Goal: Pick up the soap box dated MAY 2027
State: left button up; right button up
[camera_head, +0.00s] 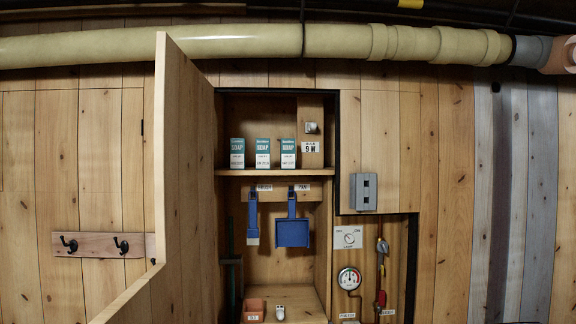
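Three soap boxes stand upright in a row on the upper shelf (275,172) of an open wooden cabinet. Each has a teal top with SOAP lettering and a white lower part with small print. They are the left soap box (237,153), the middle soap box (262,153) and the right soap box (288,153), with narrow gaps between them. The small print is too small to read, so I cannot tell which box is dated MAY 2027. Neither of my grippers is in view.
The cabinet door (187,160) stands open on the left, reaching outward. A knob (311,127) sits right of the boxes. A blue brush (253,217) and blue dustpan (293,231) hang below the shelf. A grey box (363,192) is on the wall at right. A pipe (230,42) crosses above.

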aim_at(287, 146)
jog(key=i+l+u, duration=0.1)
jog(key=i+l, duration=0.2)
jog(key=i+l+u, duration=0.1)
jog(key=i+l, duration=0.15)
jog(key=i+l+u, duration=0.1)
jog(key=i+l, duration=0.15)
jog(key=l, duration=0.2)
jog(key=i+l+u, duration=0.1)
jog(key=i+l, duration=0.15)
jog(key=l, duration=0.15)
jog(key=i+l+u, duration=0.1)
jog(key=i+l, duration=0.15)
jog(key=l, duration=0.15)
jog(key=i+l+u, duration=0.1)
jog(key=l, duration=0.3)
jog(key=i, duration=0.1)
